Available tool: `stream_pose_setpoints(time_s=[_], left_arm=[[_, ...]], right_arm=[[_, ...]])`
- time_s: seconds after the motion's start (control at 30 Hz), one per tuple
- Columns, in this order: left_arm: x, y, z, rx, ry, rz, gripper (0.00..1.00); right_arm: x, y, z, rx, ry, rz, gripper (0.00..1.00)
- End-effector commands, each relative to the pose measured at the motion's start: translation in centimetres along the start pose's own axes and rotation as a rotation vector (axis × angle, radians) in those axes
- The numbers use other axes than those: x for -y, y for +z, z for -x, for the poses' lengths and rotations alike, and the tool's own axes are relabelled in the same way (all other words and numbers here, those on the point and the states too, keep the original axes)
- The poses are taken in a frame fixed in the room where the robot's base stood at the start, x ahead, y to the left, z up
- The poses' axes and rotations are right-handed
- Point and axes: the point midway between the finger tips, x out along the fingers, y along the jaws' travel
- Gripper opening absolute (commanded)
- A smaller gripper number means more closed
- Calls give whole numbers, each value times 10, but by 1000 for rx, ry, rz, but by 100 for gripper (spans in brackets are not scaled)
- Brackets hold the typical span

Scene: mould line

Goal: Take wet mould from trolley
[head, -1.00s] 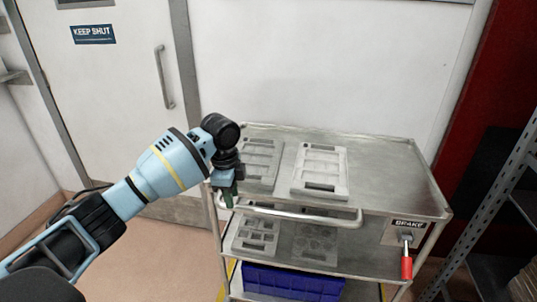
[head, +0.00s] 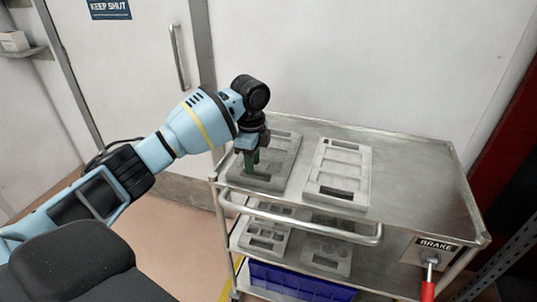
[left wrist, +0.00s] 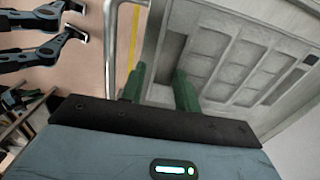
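Two grey moulds lie side by side on the trolley's top shelf (head: 410,190). The left mould (head: 285,172) is darker, and the right mould (head: 340,172) is paler; the darker one looks damp. My left gripper (head: 252,163) points down at the left mould's near left part and hides some of it. In the left wrist view its green fingers (left wrist: 160,88) stand apart, with a mould (left wrist: 240,65) with recessed panels just beyond and beside the right finger. I cannot tell whether a finger touches it. My right gripper is not in view.
The trolley's push rail (head: 300,222) runs along the near side. More moulds (head: 265,235) lie on the middle shelf, above a blue crate (head: 300,282). A red brake handle (head: 429,290) is at the right. Wall and door stand behind.

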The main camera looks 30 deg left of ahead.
Motion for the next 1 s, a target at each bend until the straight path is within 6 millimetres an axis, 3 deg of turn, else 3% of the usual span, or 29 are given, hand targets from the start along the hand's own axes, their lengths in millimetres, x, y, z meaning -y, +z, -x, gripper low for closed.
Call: stream_pose_setpoints(time_s=[0.13,0.43,0.77,1.0], left_arm=[[-1,0,-6,0,-1,0,32],[-6,-2,-45,0,0,1,32],[-6,-2,-51,-1,-3,0,32],[-6,-2,-51,-1,-3,0,0]], right_arm=[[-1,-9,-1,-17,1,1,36],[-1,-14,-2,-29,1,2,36],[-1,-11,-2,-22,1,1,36],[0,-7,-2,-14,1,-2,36]])
